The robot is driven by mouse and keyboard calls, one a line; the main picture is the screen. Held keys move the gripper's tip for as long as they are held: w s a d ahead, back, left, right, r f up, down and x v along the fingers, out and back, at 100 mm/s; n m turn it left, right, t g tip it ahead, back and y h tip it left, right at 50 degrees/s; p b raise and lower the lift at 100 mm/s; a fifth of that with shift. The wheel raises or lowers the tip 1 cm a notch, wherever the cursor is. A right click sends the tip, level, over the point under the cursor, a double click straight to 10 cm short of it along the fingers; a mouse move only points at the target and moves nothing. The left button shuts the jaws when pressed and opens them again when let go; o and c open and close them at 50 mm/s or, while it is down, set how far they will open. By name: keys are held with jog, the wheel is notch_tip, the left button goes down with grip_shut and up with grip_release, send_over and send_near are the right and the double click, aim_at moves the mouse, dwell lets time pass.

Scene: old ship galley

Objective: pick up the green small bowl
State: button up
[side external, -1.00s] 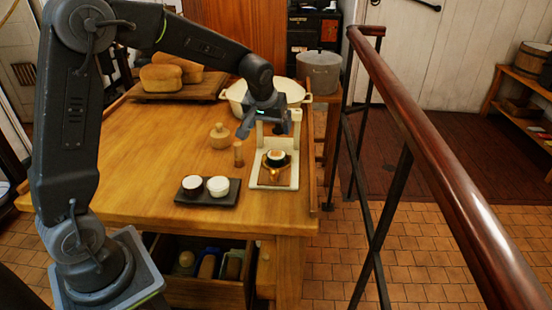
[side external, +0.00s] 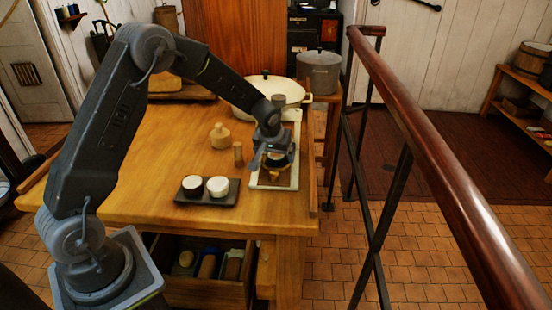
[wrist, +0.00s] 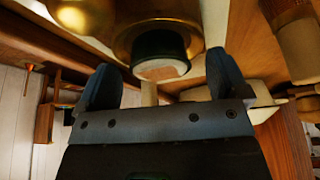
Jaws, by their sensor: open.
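The green small bowl (wrist: 158,50) is dark green with a pale inside and sits on a round gold-coloured piece (wrist: 122,40) in the wrist view. In the side view it is mostly hidden by my gripper (side external: 272,160), which is lowered over the white-framed stand (side external: 273,188) at the table's right side. In the wrist view my gripper (wrist: 161,65) is open, with one finger towards each side of the bowl. Nothing is held. I cannot tell whether a finger touches the bowl.
A dark tray (side external: 208,204) with two cups lies left of the stand. A wooden peg (side external: 238,154) and a lidded wooden jar (side external: 220,136) stand close by. A large cream pot (side external: 240,92) is behind. The left of the table (side external: 120,170) is clear.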

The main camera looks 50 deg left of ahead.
jog(key=shift+f, duration=0.1)
jog(key=c, duration=1.1)
jog(key=shift+o, duration=0.2)
